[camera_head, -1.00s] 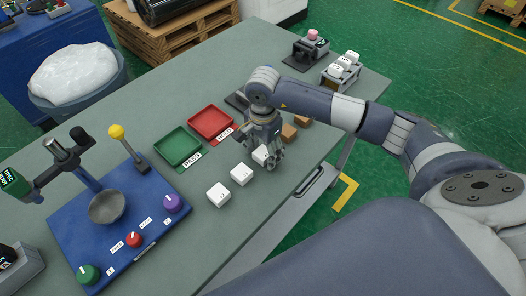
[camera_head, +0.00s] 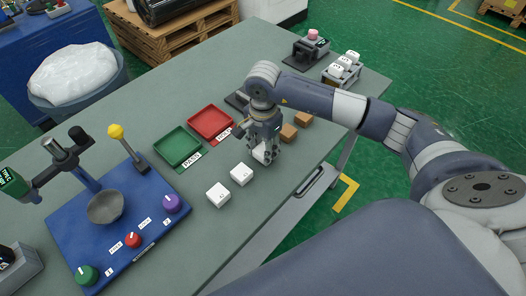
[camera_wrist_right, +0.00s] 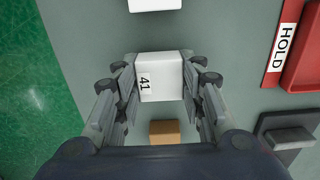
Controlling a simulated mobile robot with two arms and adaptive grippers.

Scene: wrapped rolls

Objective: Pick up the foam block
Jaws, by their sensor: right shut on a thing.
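My right gripper (camera_head: 265,150) points down at the table, with its two fingers on opposite sides of a white block (camera_wrist_right: 162,70). The wrist view shows the block between the fingertips (camera_wrist_right: 160,80), with a label reading 41. In the head view the fingers partly hide this block, and I cannot tell whether it is off the table. Two similar white blocks, one nearer the gripper (camera_head: 242,174) and one farther left (camera_head: 218,195), sit on the table. My left gripper is not in view.
Brown blocks (camera_head: 288,131) sit just right of the gripper. A green tray (camera_head: 178,146) marked PASS and a red tray (camera_head: 210,122) marked HOLD lie behind the white blocks. A blue test board (camera_head: 110,235) stands left. A rack with white pieces (camera_head: 343,66) stands at the far end.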

